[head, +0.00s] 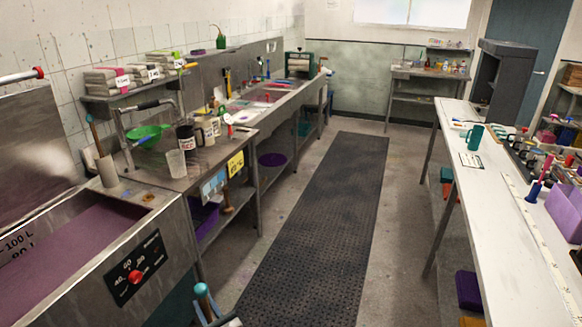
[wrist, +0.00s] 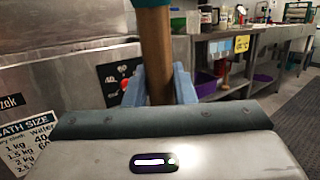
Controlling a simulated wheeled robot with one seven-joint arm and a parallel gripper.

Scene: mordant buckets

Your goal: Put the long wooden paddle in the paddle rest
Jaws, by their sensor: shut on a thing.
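My gripper (wrist: 158,84) is shut on a round wooden shaft with a teal end, taken as the long wooden paddle (wrist: 155,45). The shaft stands roughly upright between the pale blue fingers; its lower part is hidden behind the gripper. In the head view the paddle's teal knob (head: 202,290) shows at the bottom edge, in front of the vat, with my gripper (head: 208,316) just below it. A beige upright tube (head: 107,171) stands at the vat's back corner; I cannot tell whether it is the paddle rest.
A steel vat (head: 150,262) with purple liquid and a red knob stands at left. A dark mat (head: 320,220) covers the clear aisle. A cluttered white table (head: 490,210) stands at right.

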